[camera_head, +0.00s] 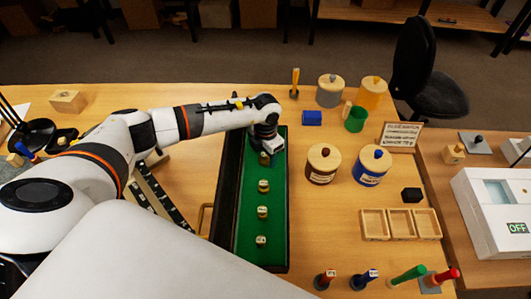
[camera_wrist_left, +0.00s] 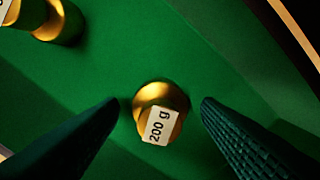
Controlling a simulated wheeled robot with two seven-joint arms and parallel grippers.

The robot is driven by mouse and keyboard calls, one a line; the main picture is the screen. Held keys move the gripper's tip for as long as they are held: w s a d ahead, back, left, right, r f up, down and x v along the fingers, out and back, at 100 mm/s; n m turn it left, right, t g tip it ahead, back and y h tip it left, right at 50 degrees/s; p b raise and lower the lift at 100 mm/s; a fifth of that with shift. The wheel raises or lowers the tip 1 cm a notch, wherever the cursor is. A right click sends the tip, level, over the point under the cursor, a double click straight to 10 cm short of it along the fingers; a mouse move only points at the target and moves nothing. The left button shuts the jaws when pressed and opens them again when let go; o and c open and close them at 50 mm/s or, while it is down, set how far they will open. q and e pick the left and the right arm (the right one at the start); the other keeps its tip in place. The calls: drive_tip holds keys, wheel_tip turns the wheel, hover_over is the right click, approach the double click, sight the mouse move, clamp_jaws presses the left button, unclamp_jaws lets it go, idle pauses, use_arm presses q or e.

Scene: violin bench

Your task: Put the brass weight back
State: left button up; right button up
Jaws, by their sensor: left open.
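A long case with a green lining (camera_head: 282,220) lies on the bench, with several brass weights in a row in it. Three stand clear in the head view: one brass weight (camera_head: 263,186), a second (camera_head: 262,212) and a third (camera_head: 260,241). My left gripper (camera_head: 267,151) is over the far part of the case. In the left wrist view my left gripper (camera_wrist_left: 161,104) is open, with a brass weight labelled 200 g (camera_wrist_left: 160,112) between its fingers, a gap on each side. Another brass weight (camera_wrist_left: 62,22) is at the upper left, cut by the edge. My right gripper is not in view.
Right of the case stand a brown-based jar (camera_head: 323,164), a blue jar (camera_head: 371,166), a green cup (camera_head: 356,119) and a blue block (camera_head: 312,118). Several upright handled tools line the front edge.

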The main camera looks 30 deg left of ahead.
use_arm(q)
wheel_tip(320, 180, up, 12)
drive_tip(key=b, duration=0.3)
